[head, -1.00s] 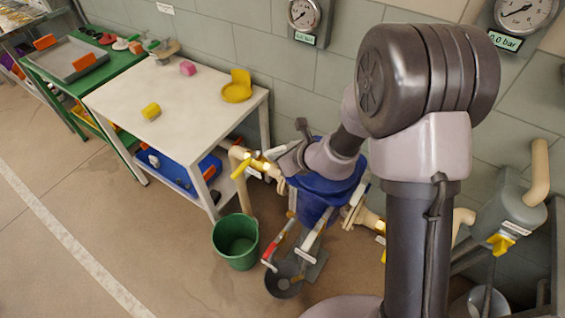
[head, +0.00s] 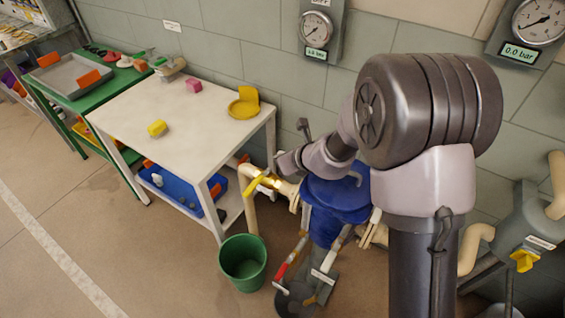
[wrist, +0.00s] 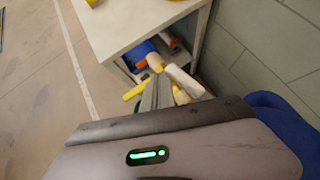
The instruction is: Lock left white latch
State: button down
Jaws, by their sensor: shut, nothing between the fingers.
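The blue filter housing (head: 336,197) stands low between beige pipes, partly behind my arm. Two long levers hang at its front: one with a red part (head: 281,271) and, to its right, one with a white end (head: 323,276). I cannot tell surely which part is the left white latch. My gripper (head: 275,178) is at the upper left of the housing, close to the yellow valve handle (head: 257,186) on the left pipe. In the wrist view my gripper's fingers (wrist: 154,88) are shut and empty, beside the yellow handle (wrist: 134,92). Contact cannot be told.
A green bucket (head: 243,287) stands on the floor left of the levers. A white table (head: 190,95) with a lower shelf is at the left, a green table (head: 60,105) beyond it. Gauges (head: 316,30) hang on the wall behind. Floor at front left is clear.

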jog(key=shift+w, duration=0.6)
dwell(0.5)
